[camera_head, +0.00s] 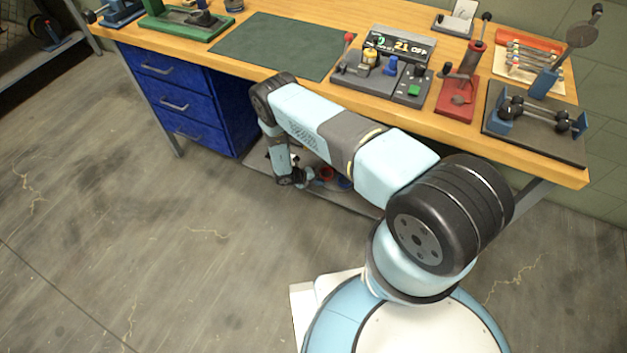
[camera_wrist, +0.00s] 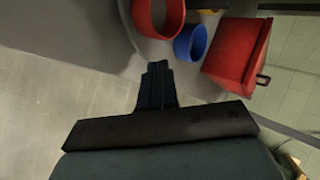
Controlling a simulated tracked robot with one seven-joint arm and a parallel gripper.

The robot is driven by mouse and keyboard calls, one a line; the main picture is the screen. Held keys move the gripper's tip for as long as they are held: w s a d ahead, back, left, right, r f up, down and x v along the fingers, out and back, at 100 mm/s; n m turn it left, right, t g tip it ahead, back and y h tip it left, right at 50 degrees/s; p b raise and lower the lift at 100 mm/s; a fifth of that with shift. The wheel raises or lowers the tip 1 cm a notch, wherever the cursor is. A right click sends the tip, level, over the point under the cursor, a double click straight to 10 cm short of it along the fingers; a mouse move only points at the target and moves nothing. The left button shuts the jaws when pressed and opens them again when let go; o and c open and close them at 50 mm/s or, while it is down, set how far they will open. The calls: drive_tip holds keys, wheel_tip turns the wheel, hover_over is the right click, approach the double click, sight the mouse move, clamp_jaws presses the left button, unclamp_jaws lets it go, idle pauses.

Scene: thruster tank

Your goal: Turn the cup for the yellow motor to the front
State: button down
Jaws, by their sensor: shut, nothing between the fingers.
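In the wrist view a red cup (camera_wrist: 175,22) and a smaller blue cup (camera_wrist: 191,43) stand side by side on a pale surface at the top. No yellow motor is clear there, and I cannot tell which cup is the yellow motor's.
A red box with a dark handle (camera_wrist: 240,55) stands right of the cups. The wooden workbench (camera_head: 270,75) is above my forearm, with blue drawers (camera_head: 185,100) to the left. A grey fixture (camera_head: 380,80) with yellow and blue parts sits on the bench. Open floor lies left.

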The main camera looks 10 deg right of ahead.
sight(338, 182)
drive_tip(key=d, duration=0.1)
drive_tip(key=d+f, duration=0.1)
drive_tip(key=d, duration=0.1)
drive_tip(key=d+f, duration=0.1)
drive_tip(key=shift+w+d+f, duration=0.15)
drive_tip(key=shift+w+d, duration=0.15)
drive_tip(key=shift+w, duration=0.05)
drive_tip(key=shift+w+d, duration=0.1)
drive_tip(key=shift+d, duration=0.85)
